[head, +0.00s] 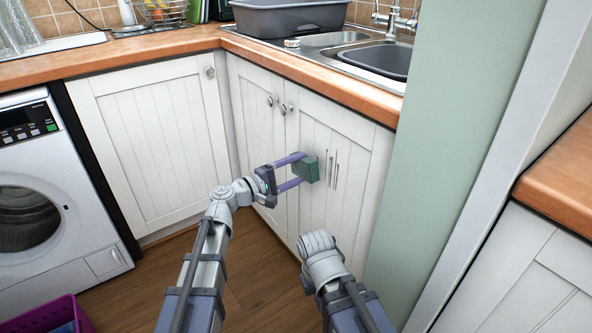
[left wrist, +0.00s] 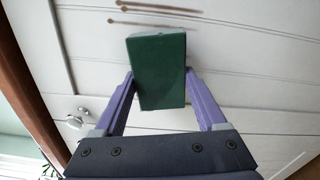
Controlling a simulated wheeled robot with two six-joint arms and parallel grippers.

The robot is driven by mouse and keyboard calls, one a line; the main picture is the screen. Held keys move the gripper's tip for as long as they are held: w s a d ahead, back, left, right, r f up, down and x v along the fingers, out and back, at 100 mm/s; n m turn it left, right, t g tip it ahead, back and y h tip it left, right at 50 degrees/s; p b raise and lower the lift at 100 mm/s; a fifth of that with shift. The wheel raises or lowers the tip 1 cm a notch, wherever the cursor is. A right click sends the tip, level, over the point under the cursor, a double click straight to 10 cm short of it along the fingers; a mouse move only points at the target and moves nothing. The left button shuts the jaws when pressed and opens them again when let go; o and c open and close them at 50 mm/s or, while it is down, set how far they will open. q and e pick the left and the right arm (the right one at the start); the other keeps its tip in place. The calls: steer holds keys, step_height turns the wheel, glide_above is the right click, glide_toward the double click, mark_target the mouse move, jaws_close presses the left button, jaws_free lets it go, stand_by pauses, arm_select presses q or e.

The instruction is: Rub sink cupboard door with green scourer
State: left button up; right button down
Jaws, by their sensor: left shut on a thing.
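The sink cupboard door (head: 357,140) is white and panelled, with thin brown streaks (head: 337,172) on it. The streaks also show at the top of the left wrist view (left wrist: 150,16). My left gripper (head: 301,170) is shut on the green scourer (head: 311,172), a dark green block. In the left wrist view the scourer (left wrist: 157,72) sits between the two purple fingers. In the head view it is in front of the door, just left of the streaks. I cannot tell whether it touches the door. My right arm ends below it; its gripper is hidden.
The wooden worktop (head: 150,45) runs above the cupboards, with a sink (head: 385,60) and grey basin (head: 290,17). A washing machine (head: 60,200) is at left, a purple crate (head: 50,315) on the floor. A green wall end (head: 450,130) stands right of the door.

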mark_target(307, 175)
arm_select(q)
steer(key=shift+w+d, duration=0.35)
steer(key=shift+d, duration=0.2)
stand_by(0.6)
steer(key=shift+s+d, duration=0.5)
steer(key=shift+s, duration=0.25)
steer(key=shift+s+d, duration=0.5)
steer(key=shift+s, duration=0.2)
steer(key=shift+s+d, duration=1.15)
steer(key=shift+s, duration=0.3)
steer(key=shift+s+d, duration=1.1)
steer(key=shift+s, duration=0.35)
steer(key=shift+r, duration=0.1)
step_height(307, 175, up, 2)
steer(key=shift+a+r+p, duration=0.1)
steer(key=shift+a+p, duration=0.05)
steer(key=shift+p, duration=1.05)
